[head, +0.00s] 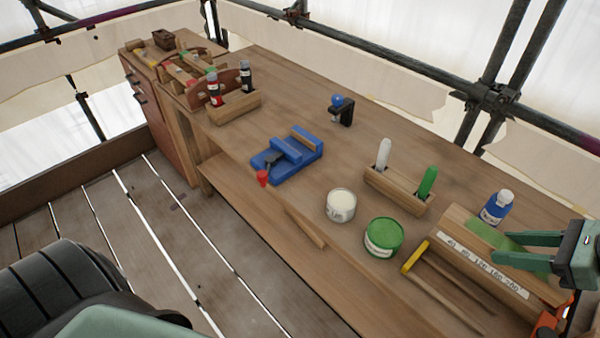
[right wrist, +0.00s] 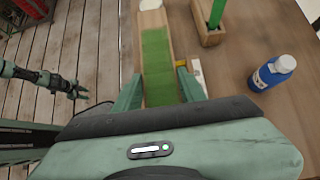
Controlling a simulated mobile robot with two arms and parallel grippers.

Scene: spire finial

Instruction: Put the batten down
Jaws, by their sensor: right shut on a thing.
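The batten (right wrist: 160,70) is a pale wooden strip with a green stretch along it, between the fingers of my right gripper (right wrist: 160,90) in the right wrist view. In the head view its green part (head: 497,236) shows at the right, beside the fingers of my right gripper (head: 515,248), which is shut on it. The fingers and hand hide part of it. I cannot tell whether it touches anything below. My left gripper (right wrist: 75,90) shows small at the left of the right wrist view; its jaw opening is unclear.
Near the batten are a numbered label strip (head: 482,265), a yellow-ended piece (head: 415,257), a blue bottle (head: 497,207), a green tin (head: 383,238), a white tin (head: 341,205) and a marker block (head: 398,190). A blue vise (head: 287,155) stands mid-bench. The back middle of the bench is mostly clear.

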